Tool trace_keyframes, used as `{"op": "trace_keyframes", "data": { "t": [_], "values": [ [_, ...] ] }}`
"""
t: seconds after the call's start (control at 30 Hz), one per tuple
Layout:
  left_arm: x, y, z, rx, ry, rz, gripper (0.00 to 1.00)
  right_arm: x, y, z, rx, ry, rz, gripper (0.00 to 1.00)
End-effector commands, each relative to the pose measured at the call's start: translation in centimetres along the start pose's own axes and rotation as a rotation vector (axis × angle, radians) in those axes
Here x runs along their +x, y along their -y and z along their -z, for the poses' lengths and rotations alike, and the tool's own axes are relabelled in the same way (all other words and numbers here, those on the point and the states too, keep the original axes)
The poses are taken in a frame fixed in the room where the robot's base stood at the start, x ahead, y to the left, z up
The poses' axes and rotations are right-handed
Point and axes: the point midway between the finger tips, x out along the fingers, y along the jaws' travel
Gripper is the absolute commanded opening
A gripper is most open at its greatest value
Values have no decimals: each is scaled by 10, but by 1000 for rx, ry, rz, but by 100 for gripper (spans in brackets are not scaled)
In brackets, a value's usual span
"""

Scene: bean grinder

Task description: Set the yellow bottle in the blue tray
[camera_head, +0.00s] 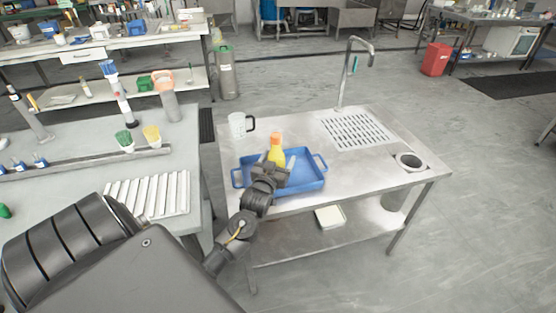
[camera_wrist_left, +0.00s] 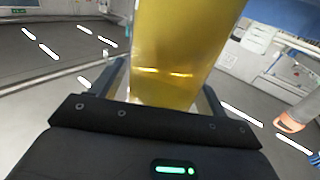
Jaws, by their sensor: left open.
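The yellow bottle (camera_head: 276,152) has an orange cap and looks upright in the head view, at the blue tray on the metal table. The blue tray (camera_head: 308,182) has a handle at each end. My left gripper (camera_head: 271,169) is over the tray, its open fingers on either side of the bottle. In the left wrist view the yellow bottle (camera_wrist_left: 180,50) fills the space between the fingers (camera_wrist_left: 168,88). The bottle's base is hidden behind the gripper, so I cannot tell whether it touches the tray floor. My right gripper is not in view.
A white mug (camera_head: 237,125) stands behind the tray on the metal table (camera_head: 290,126). A faucet (camera_head: 343,80) and drain grate (camera_head: 356,131) are at the back right, and a round hole (camera_head: 409,161) is at the right. The table between tray and hole is clear.

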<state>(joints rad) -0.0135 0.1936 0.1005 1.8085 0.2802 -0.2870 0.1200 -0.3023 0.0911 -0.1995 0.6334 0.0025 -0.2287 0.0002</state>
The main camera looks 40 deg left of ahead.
Motion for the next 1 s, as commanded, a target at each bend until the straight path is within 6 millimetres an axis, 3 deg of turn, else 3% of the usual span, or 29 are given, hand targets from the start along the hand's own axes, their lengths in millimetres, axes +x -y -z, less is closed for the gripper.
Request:
{"op": "trace_keyframes", "data": {
  "t": [0.17,0.6,0.8,1.0],
  "values": [
    [-17,0,1,-1,1,-1,75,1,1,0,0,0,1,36],
    [-103,0,1,-1,1,0,75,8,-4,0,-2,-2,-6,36],
    [-118,0,2,0,0,1,75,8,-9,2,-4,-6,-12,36],
    [-120,0,3,0,-1,0,75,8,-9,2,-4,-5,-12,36]
  ]
}}
